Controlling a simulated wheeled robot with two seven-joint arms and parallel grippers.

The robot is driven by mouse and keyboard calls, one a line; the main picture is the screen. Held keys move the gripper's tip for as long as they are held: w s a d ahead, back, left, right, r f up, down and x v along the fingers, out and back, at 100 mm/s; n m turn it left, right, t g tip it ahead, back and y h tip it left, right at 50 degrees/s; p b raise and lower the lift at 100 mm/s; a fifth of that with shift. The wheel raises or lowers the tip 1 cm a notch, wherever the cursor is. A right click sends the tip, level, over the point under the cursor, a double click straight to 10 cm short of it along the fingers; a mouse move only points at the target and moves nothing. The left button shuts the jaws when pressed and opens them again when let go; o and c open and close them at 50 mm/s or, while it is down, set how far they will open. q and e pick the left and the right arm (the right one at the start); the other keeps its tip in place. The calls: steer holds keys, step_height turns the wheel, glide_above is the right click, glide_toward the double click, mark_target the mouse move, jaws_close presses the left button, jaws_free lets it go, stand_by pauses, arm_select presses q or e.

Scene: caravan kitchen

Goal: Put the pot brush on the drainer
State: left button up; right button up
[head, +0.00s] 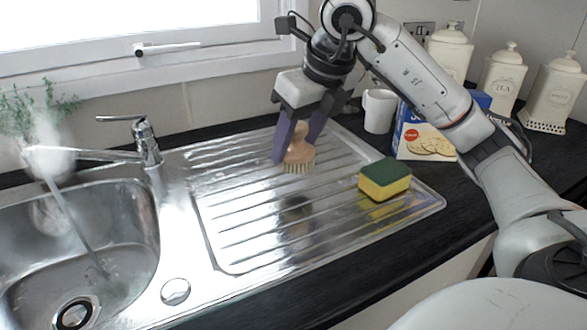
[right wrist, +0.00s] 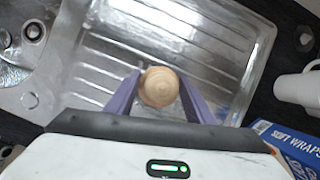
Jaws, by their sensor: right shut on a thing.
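The pot brush (head: 299,153) has a rounded wooden top and pale bristles facing down. My right gripper (head: 294,150) is shut on it, with a purple finger on either side. In the right wrist view the brush's round wooden top (right wrist: 159,87) shows between the two fingers (right wrist: 160,92). The brush is over the ribbed metal drainer (head: 240,228); its bristles appear a little above the surface, though contact is hard to judge. My left gripper is not in view.
A yellow and green sponge (head: 385,180) sits on the drainer's right part. A white mug (head: 379,110), a blue box (head: 424,135) and several cream canisters (head: 502,75) stand behind. The sink (head: 135,230) and tap (head: 146,140) are at left. The drainer's middle is clear.

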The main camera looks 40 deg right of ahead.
mark_target(300, 151)
step_height(300, 151, down, 4)
steer(key=shift+r+b, duration=0.1)
steer(key=shift+b, duration=0.45)
steer(key=shift+f, duration=0.25)
steer(key=shift+f, duration=0.1)
steer(key=o, duration=1.1)
